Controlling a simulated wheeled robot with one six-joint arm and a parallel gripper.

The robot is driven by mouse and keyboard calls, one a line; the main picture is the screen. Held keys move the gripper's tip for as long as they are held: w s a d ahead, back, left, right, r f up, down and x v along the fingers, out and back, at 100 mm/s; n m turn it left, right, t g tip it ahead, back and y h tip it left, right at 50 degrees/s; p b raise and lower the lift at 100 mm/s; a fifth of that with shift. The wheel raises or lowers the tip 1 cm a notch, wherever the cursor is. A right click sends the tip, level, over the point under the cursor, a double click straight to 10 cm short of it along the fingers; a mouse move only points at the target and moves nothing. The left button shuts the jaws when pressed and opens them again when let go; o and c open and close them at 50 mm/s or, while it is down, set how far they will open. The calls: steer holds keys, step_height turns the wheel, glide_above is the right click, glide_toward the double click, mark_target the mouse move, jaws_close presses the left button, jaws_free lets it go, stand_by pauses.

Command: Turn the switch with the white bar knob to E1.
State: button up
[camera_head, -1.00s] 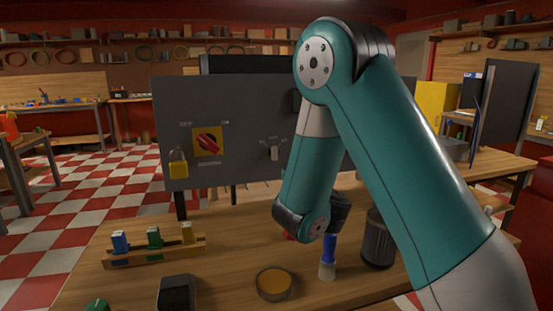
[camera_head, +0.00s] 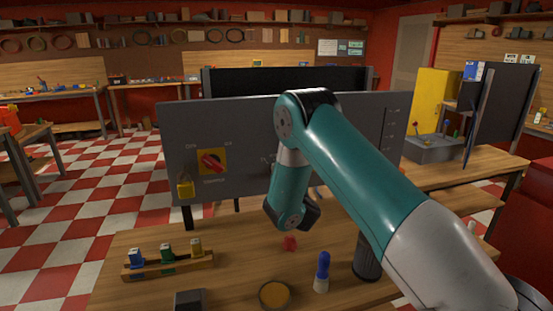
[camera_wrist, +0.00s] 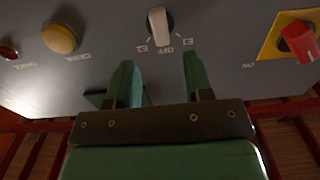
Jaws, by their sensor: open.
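The switch's white bar knob (camera_wrist: 159,25) shows at the top centre of the wrist view, mounted on a grey panel (camera_wrist: 100,75). Its bar stands nearly upright in this view, its lower end near the middle, OFF-like label. Small labels lie on either side of that one; the lettering appears upside down and is hard to read. My gripper (camera_wrist: 160,80) is open and empty. Its two green fingers are below the knob in the wrist view, apart from it. In the head view my arm hides the knob and the fingertips.
The panel (camera_head: 340,120) also carries a red rotary switch on a yellow plate (camera_head: 212,162) and a yellow padlock (camera_head: 185,189). A yellow button (camera_wrist: 61,38) is left of the knob in the wrist view. A block rack (camera_head: 168,264), blue-handled brush (camera_head: 322,270) and round dish (camera_head: 274,294) stand on the bench.

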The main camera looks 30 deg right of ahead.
steer(key=p+x, duration=0.6)
steer(key=shift+w, duration=0.25)
steer(key=shift+c, duration=0.2)
jaws_close()
